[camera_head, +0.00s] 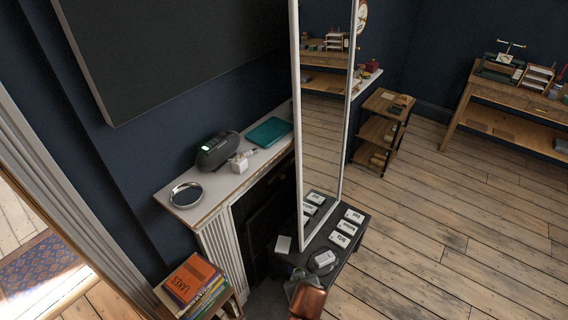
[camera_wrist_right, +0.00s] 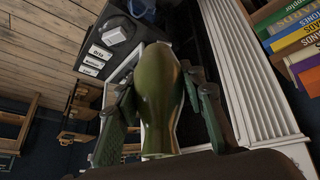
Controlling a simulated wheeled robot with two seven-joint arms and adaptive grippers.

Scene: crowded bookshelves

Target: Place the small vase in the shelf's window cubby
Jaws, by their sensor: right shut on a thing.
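The small vase (camera_wrist_right: 157,105) is olive green, with a rounded body that narrows toward the bottom of the right wrist view. My right gripper (camera_wrist_right: 163,84) is shut on it, with one dark green finger on each side. In the head view a copper-brown part of my right arm shows at the bottom edge, and the vase cannot be made out clearly there. My left gripper is in neither view. I cannot make out a shelf with a window cubby in these frames.
Stacked books (camera_head: 193,283) stand bottom left. Floor at right is clear.

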